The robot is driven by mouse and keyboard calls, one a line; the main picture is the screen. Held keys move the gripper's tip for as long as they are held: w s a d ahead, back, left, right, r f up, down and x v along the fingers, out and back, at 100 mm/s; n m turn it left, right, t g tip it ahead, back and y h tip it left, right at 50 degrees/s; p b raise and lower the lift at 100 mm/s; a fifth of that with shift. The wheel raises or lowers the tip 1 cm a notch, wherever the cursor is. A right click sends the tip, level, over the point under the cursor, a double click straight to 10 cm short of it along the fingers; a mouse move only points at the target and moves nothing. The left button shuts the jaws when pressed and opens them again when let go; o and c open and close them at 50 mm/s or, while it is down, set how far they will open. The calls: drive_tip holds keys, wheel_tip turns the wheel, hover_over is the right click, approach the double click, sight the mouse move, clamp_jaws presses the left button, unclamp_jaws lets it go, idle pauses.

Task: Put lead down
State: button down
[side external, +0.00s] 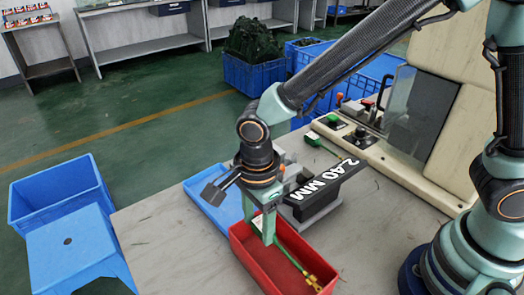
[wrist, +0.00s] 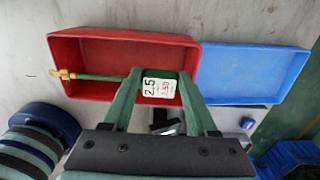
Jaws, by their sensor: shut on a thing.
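A green lead (side external: 294,256) with a brass end and a white label on its green body is in my gripper (side external: 266,228). In the wrist view the lead (wrist: 100,77) lies across the red tray (wrist: 85,45), its brass end at the tray's left wall. My gripper (wrist: 160,82) is shut on the labelled body, which reads 2.5. In the side view the held lead is over or inside the red tray (side external: 247,250), with the brass end towards the tray's near right corner. I cannot tell whether the lead touches the tray floor.
A blue tray (side external: 199,190) stands beside the red one. A grey fixture with a black 2.40 MM block (side external: 325,180) is close behind the trays. Another green part (side external: 318,141) lies near the machine's control panel (side external: 362,138). The bench's front left is clear.

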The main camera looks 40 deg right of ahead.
sight(258, 236)
drive_tip(key=shift+f, duration=2.3)
drive_tip(key=shift+f, duration=0.6)
drive_tip(key=shift+c, duration=0.9)
unclamp_jaws()
wheel_tip(258, 236, up, 13)
drive_tip(key=shift+r, duration=0.1)
drive_tip(key=d+r+n+t, duration=0.2)
drive_tip(key=d+r+n, duration=0.2)
drive_tip(key=d+n, duration=0.5)
drive_tip(key=d+r+n+t, duration=0.3)
drive_tip(key=d+r+n, duration=0.2)
drive_tip(key=d+n, duration=0.4)
drive_tip(key=shift+s+d+t, duration=0.3)
drive_tip(key=shift+s+d, duration=0.15)
drive_tip(key=shift+d, duration=2.2)
